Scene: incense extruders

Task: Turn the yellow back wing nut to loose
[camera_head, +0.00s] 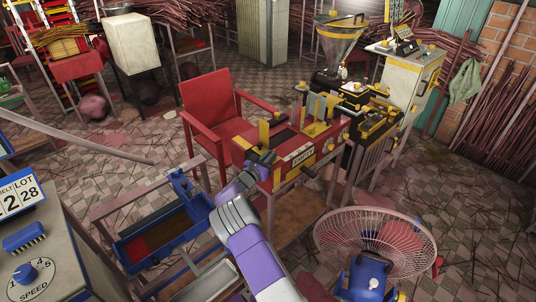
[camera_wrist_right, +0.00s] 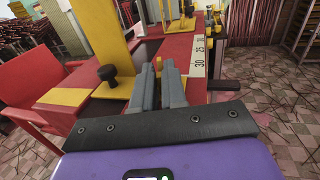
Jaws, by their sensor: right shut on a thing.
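My right gripper (camera_head: 262,157) reaches in from below to the near left end of the red machine table (camera_head: 318,150). In the right wrist view its two grey fingers (camera_wrist_right: 164,66) are closed together with a thin gap, beside a yellow clamp block (camera_wrist_right: 95,96) with a black knob (camera_wrist_right: 107,73). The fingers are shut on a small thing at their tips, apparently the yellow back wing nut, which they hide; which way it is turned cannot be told. A yellow upright plate (camera_head: 264,133) stands just beyond the gripper. My left gripper is not in view.
A red chair (camera_head: 211,112) stands behind the table. A wire-cage fan (camera_head: 375,236) is at the lower right. A blue tray (camera_head: 160,240) on a wooden frame is at the left. A hopper machine (camera_head: 341,40) stands at the back right.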

